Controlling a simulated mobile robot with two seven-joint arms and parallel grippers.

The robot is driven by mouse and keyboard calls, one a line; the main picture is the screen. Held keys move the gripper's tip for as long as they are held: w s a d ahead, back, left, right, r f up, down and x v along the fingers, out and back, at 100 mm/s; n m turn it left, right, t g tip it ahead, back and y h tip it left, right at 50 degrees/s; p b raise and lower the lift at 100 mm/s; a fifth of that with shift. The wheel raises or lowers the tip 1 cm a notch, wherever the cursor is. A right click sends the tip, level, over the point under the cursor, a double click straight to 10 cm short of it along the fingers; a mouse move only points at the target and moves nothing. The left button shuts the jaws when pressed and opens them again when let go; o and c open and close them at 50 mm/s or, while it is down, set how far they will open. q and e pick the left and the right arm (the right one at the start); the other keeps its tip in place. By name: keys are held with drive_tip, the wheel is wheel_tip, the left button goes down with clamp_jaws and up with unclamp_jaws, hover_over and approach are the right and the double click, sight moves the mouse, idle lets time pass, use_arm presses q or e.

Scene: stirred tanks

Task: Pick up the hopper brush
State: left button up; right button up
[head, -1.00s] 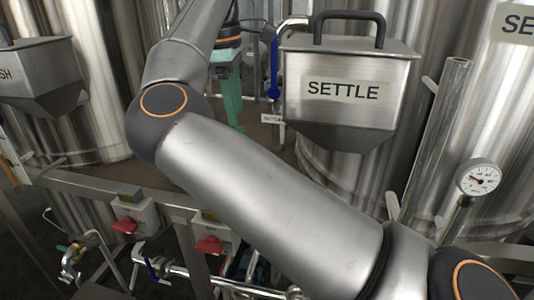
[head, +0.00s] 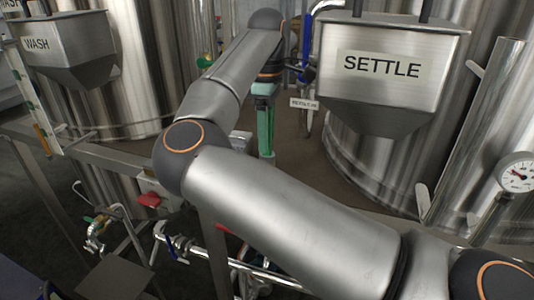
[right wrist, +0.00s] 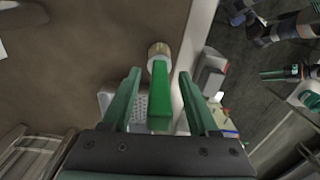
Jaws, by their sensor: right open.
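The hopper brush shows in the right wrist view as a green handle (right wrist: 160,98) with a round pale bristle end (right wrist: 159,50). The handle points toward the camera, and the bristle end lies farther off. My right gripper (right wrist: 160,85) is open, with one green finger on each side of the handle and a gap on both sides. In the head view my right gripper (head: 265,135) points down over the brown deck, left of the SETTLE hopper (head: 382,100).
A white perforated piece (right wrist: 137,106) lies beside the handle. A pale rail (right wrist: 195,50) edges the brown deck (right wrist: 90,60), with a white box (right wrist: 211,72) beyond it. The WASH hopper (head: 70,50) hangs at left; a gauge (head: 518,175) stands at right.

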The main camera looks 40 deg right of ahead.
drive_tip(key=shift+f, duration=0.9)
drive_tip(key=shift+c, duration=0.2)
clamp_jaws()
